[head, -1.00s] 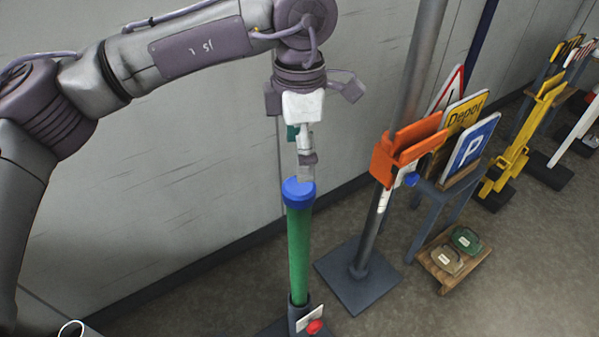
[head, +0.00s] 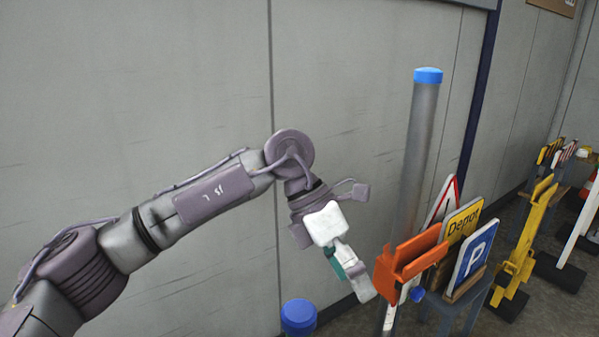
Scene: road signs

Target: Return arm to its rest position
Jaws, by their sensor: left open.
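My left arm comes in from the left, and its gripper (head: 352,272) hangs tilted down and to the right. The gripper is open, seen mostly from the side, and nothing shows in it. It appears above and right of the blue cap (head: 298,316) of a post whose body is below the picture. An orange bracket (head: 409,263) on a grey pole (head: 420,160) is just right of the fingers; I cannot tell how far apart they are in depth. My right arm is not in view.
The grey pole stands tall with a blue top. Behind the bracket are a yellow Depot sign (head: 461,228), a blue P sign (head: 474,248) and a red-edged triangle sign (head: 443,205). Yellow barrier parts (head: 524,250) stand farther right. A grey wall (head: 130,90) is behind my arm.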

